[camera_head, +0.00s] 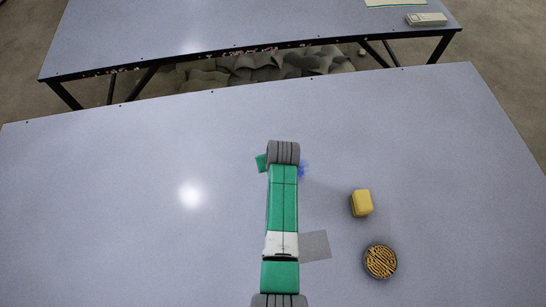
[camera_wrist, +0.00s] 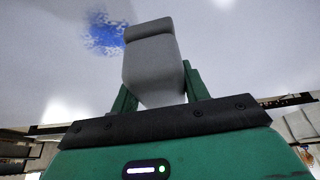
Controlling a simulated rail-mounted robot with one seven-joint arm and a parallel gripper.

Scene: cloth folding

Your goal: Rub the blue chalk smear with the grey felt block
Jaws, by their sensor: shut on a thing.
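My gripper (camera_wrist: 157,88) is shut on the grey felt block (camera_wrist: 152,60), which stands up between the two green fingers in the wrist view. The blue chalk smear (camera_wrist: 106,34) lies on the pale table top, just left of the block's far end in that view. In the head view the smear (camera_head: 303,169) shows as a small blue patch at the right side of my arm's far end, partly covered by it. The block and fingers are hidden under my arm there. I cannot tell whether the block touches the table.
A yellow block (camera_head: 362,203) and a round container of brown sticks (camera_head: 380,261) stand right of my arm on the table (camera_head: 120,200). A flat grey square (camera_head: 315,246) lies beside my arm. The table's left side is clear. A second table (camera_head: 200,40) stands beyond.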

